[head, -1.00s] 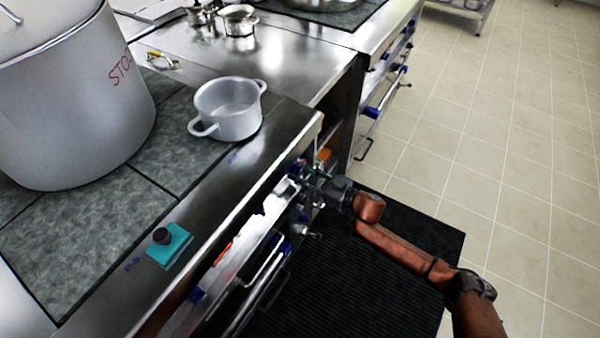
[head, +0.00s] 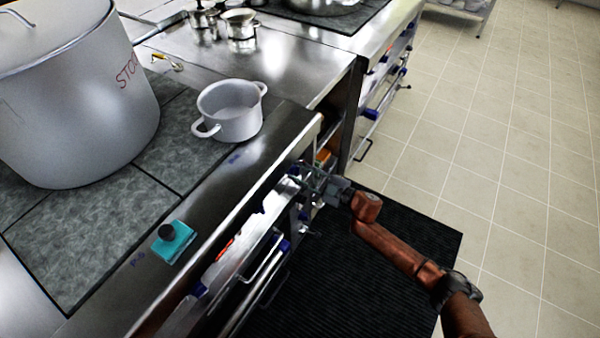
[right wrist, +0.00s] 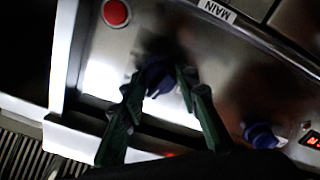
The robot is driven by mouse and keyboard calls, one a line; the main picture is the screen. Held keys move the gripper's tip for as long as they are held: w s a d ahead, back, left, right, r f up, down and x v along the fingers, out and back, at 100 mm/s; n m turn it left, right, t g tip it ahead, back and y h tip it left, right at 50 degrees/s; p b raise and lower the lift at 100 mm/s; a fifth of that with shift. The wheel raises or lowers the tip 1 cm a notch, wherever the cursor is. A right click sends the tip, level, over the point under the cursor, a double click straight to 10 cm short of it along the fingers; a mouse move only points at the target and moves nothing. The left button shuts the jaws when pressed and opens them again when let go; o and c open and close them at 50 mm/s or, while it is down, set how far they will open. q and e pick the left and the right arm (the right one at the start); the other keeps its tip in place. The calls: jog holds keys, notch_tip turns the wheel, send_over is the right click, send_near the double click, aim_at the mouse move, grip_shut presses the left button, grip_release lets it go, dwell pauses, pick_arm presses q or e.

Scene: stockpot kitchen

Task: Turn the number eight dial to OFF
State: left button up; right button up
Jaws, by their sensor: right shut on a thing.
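A blue dial (right wrist: 158,78) sits on the steel front panel (right wrist: 110,65) in the right wrist view, between the two green fingers of my right gripper (right wrist: 160,88). The fingers are shut on it, one on each side. Its pointer and number are dark or hidden, so I cannot read its setting. In the head view my right gripper (head: 312,180) is at the far end of the stove's front, and hides the dial there. My left gripper is out of view.
Another blue dial (right wrist: 262,135), a red button (right wrist: 116,13) and a MAIN label (right wrist: 217,11) are nearby. Oven handles (head: 262,275) jut out below. The aisle is clear.

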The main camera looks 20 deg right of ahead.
jog(key=shift+n, duration=1.6)
jog(key=o, duration=1.2)
jog(key=shift+c, duration=0.2)
jog(key=v, duration=1.2)
